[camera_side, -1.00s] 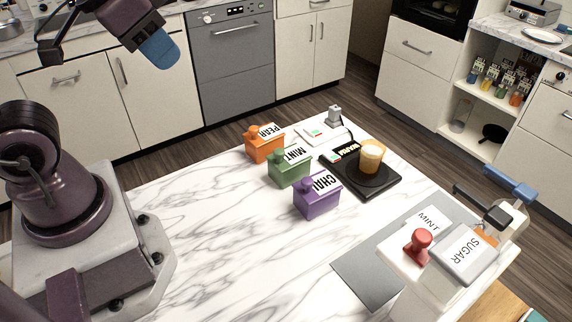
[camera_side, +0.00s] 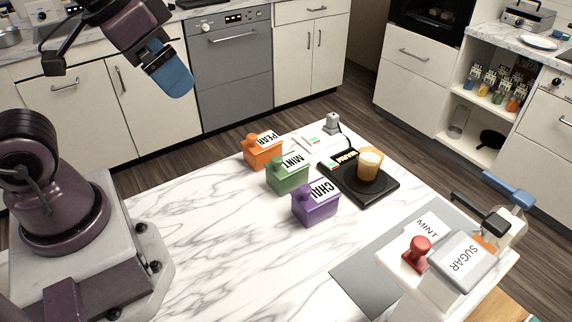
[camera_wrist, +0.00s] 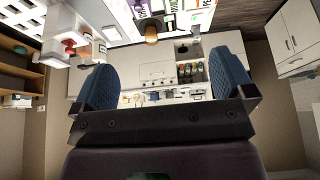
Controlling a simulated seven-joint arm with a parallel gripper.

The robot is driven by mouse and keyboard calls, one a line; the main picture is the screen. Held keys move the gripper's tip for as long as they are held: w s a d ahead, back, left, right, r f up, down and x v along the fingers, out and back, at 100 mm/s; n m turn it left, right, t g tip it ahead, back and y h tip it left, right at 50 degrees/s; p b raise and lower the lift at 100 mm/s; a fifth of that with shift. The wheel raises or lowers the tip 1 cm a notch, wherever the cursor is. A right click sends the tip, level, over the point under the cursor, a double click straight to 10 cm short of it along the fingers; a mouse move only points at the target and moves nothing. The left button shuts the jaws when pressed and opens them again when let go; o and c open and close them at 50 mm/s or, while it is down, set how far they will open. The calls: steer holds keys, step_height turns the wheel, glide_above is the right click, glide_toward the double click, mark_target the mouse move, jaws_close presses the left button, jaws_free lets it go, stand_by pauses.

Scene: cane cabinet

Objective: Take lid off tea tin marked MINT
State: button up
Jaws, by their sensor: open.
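My gripper (camera_side: 170,78) is high at the upper left in the side view, well away from the tins, with blue fingers. In the wrist view my gripper (camera_wrist: 165,75) shows its two blue fingers wide apart with nothing between them. The tins are only partly visible at the top edge of that view.
The orange tin marked PEAR (camera_side: 261,153) and the purple CHAI tin (camera_side: 315,205) stand close on either side. A cup (camera_side: 369,165) sits on a black warmer (camera_side: 372,190). A white dispenser with a red knob (camera_side: 418,252) stands at right. The counter left of the tins is clear.

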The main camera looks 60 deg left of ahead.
steer(key=w+a+f+n+g, duration=0.1)
steer(key=w+f+n+g, duration=0.3)
steer(key=w+f, duration=0.4)
steer(key=n+g, duration=0.1)
steer(key=n, duration=1.3)
glide_toward(287, 164)
step_height(287, 164, down, 9)
steer(key=shift+r, duration=0.2)
steer(key=c, duration=0.6)
